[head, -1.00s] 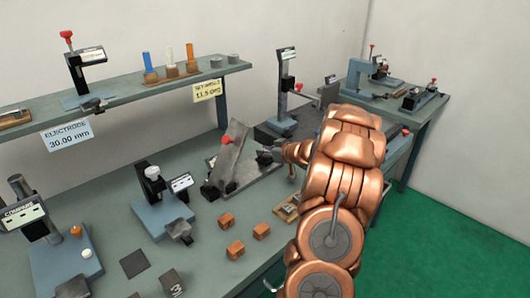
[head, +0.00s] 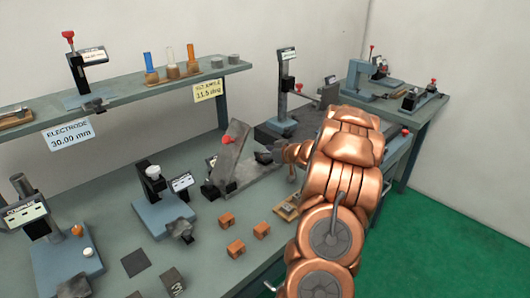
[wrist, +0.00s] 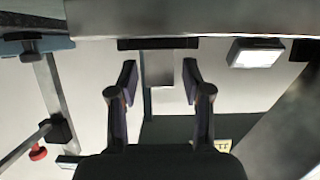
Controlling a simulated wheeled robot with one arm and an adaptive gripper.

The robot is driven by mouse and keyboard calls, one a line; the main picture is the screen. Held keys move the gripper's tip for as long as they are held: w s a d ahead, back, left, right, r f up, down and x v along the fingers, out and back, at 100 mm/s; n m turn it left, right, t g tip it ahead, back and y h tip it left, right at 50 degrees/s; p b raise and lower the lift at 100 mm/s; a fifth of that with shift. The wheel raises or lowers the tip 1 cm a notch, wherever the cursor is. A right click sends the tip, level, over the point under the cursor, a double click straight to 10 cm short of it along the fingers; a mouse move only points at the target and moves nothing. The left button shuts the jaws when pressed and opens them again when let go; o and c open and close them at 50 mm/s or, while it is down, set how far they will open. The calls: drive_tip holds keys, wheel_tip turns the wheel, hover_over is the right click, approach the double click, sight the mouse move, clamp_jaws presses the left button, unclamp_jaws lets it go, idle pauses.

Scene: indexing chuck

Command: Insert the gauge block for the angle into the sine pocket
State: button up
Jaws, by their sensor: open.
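The sine fixture is a tilted grey plate (head: 234,155) with a red knob (head: 226,139), standing on a grey base at mid-bench. My gripper (head: 268,158) is low at its right side, partly hidden by my copper arm. In the wrist view the two dark fingers (wrist: 155,85) are open. A pale grey rectangular piece (wrist: 158,68) shows between them, with a gap to each finger, below a wide grey metal surface (wrist: 190,17). I cannot tell whether this piece is the gauge block. The pocket itself is not clear. A yellow sign (head: 208,90) seems to read 11.5 deg.
A small wooden tray (head: 287,212) lies beside my arm. Several copper blocks (head: 235,249) and a blue-based gauge stand (head: 163,215) are in front. A tall stand (head: 284,95) is behind the fixture. The shelf (head: 130,92) overhangs the back left.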

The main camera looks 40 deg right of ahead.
drive_tip(key=shift+s+a+f, duration=0.1)
drive_tip(key=shift+a+f, duration=0.1)
drive_tip(key=shift+f, duration=0.45)
drive_tip(key=shift+s+a+f, duration=0.1)
drive_tip(key=shift+a+f, duration=0.05)
drive_tip(key=shift+f, duration=0.45)
drive_tip(key=shift+w+d+r, duration=0.1)
drive_tip(key=shift+d+r, duration=0.05)
drive_tip(key=shift+r, duration=0.35)
drive_tip(key=r+b+v, duration=0.1)
drive_tip(key=v, duration=1.1)
drive_tip(key=shift+w+d+r, duration=0.15)
drive_tip(key=shift+d+r, duration=0.1)
drive_tip(key=shift+r, duration=0.1)
